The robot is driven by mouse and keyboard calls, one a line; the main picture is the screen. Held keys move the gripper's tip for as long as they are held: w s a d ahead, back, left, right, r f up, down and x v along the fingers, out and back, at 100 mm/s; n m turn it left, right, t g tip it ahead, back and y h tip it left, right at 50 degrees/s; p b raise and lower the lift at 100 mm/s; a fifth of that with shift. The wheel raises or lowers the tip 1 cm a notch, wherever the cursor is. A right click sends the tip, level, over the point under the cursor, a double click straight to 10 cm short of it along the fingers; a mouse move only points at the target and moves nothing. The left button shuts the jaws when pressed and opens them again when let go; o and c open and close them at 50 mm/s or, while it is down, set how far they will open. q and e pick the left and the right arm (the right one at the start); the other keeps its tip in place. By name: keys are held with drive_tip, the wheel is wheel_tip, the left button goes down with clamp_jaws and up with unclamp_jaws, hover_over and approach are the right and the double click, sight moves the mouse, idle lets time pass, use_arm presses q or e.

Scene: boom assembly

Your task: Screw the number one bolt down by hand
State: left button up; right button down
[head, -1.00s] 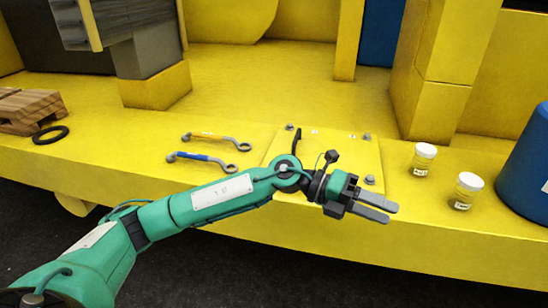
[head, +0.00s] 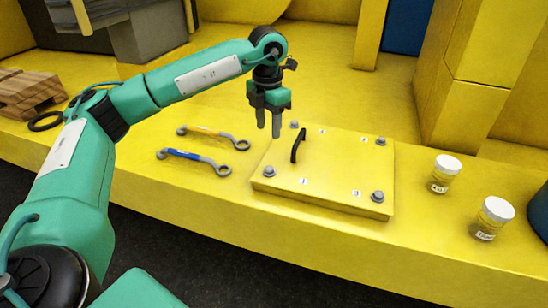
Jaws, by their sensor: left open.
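A yellow cover plate (head: 335,170) with a black handle (head: 298,146) lies on the yellow deck. Grey bolts stand at its corners: front left (head: 269,171), back left (head: 294,125), back right (head: 381,141) and front right (head: 377,196). Small white number labels lie near them. The front-left label (head: 303,181) seems to read 1, but the print is tiny. My left gripper (head: 268,131) points down, open and empty, just left of the back-left bolt in the picture and apart from it. My right gripper is out of view.
A yellow-handled wrench (head: 212,136) and a blue-handled wrench (head: 192,157) lie left of the plate. Two white-lidded jars (head: 444,173) (head: 492,218) stand right. A wooden pallet (head: 30,92) and black ring (head: 45,121) lie far left. Yellow walls rise behind.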

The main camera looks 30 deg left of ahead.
use_arm(q)
drive_tip(key=p, duration=0.1)
hover_over(269, 168)
wheel_tip(269, 168, down, 5)
drive_tip(key=shift+s+f, duration=0.1)
drive_tip(key=shift+s, duration=0.05)
wheel_tip(269, 168, down, 7)
drive_tip(key=shift+r+p, duration=0.15)
drive_tip(key=shift+p, duration=0.7)
drive_tip(key=shift+f, duration=0.4)
drive_tip(key=shift+c, duration=0.4)
drive_tip(key=c, duration=0.7)
clamp_jaws()
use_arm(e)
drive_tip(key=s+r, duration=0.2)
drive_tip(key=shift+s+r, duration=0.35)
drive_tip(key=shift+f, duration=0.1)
